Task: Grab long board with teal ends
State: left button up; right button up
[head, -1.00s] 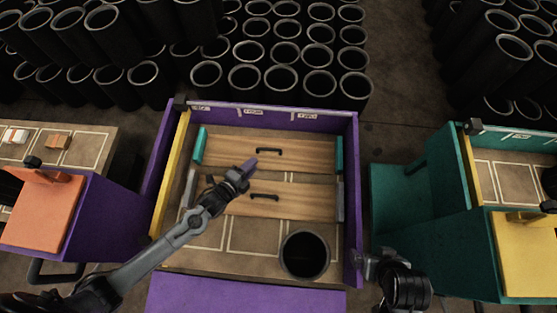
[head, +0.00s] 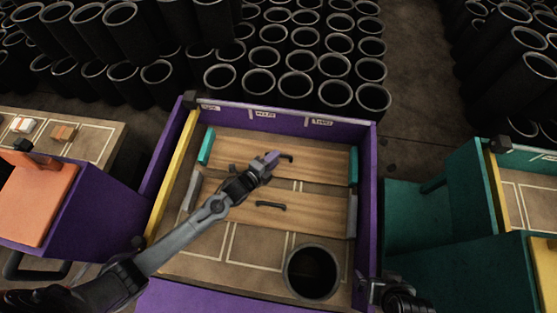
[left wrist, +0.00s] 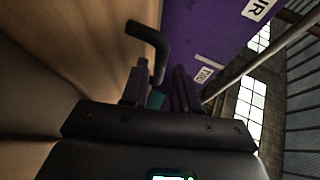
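The long wooden board with teal ends (head: 325,158) lies across the back of the purple-walled bin, with a dark handle (head: 287,157) at its middle. My left gripper (head: 272,159) is over this board, right beside the handle's left end. In the left wrist view, my left gripper (left wrist: 160,88) has its fingers apart, and the black handle (left wrist: 158,45) reaches toward the gap between them. Whether the handle touches a finger is unclear. My right gripper (head: 374,290) is low at the bin's right front corner, away from the boards; its fingers are not clear.
A second board with grey ends (head: 310,208) and its own handle (head: 270,206) lies in front. A black sleeve (head: 312,272) stands at the bin's front right. The purple bin wall (head: 367,190) rises at the right. Many black sleeves stand behind.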

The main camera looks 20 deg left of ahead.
pick_arm(q)
jog(key=b+x, duration=0.1)
jog(key=x, duration=0.2)
jog(key=shift+w+d, duration=0.15)
jog(key=shift+w, duration=0.05)
jog(key=shift+s, duration=0.1)
jog(key=shift+c, duration=0.3)
grip_shut()
